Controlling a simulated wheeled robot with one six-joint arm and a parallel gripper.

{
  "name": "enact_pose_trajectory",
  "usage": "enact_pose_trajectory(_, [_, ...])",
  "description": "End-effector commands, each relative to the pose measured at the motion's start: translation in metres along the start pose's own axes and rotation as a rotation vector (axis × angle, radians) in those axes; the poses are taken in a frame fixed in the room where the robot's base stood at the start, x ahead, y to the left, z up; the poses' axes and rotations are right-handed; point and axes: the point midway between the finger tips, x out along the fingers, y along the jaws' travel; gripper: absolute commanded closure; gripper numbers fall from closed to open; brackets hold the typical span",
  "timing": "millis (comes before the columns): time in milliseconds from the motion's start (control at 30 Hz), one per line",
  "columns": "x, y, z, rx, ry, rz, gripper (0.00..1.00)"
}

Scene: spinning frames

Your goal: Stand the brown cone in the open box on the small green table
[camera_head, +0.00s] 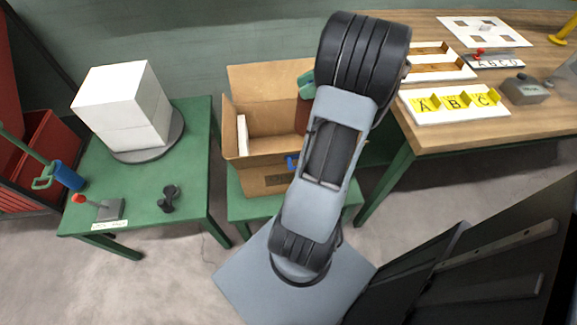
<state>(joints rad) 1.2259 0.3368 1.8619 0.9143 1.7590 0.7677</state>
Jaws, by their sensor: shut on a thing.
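The open cardboard box (262,154) stands on the small green table (245,206) in the middle of the view. Its flaps are up and a white piece (242,135) stands inside at its left. My arm crosses in front of the box's right side. A teal part of my gripper (306,86) shows at the arm's left edge, over the back right of the box. Below it a sliver of the brown cone (303,114) shows, held in the shut gripper. The fingertips and most of the cone are hidden behind my arm, so I cannot tell if the cone touches the box floor.
A larger green table (190,190) at left bears a white block (125,105) on a grey disc, a red-tipped lever and a black part. The wooden table (440,135) at right holds yellow A, B, C blocks (455,102) and trays. A blue piece (292,162) shows at the box front.

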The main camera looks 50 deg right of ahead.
Motion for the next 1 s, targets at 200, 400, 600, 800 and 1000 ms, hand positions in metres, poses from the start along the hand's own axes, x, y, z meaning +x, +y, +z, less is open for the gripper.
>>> enact_pose_trajectory(200, [0.024,0.000,-0.058,-0.002,0.000,0.001,1.00])
enact_pose_trajectory(400, [0.033,-0.001,-0.081,-0.002,0.000,0.000,1.00])
enact_pose_trajectory(600, [0.040,-0.001,-0.090,-0.002,-0.001,0.001,1.00])
enact_pose_trajectory(800, [0.067,-0.008,-0.094,-0.003,-0.001,0.003,1.00])
enact_pose_trajectory(1000, [0.109,-0.019,-0.096,-0.004,-0.001,0.005,1.00])
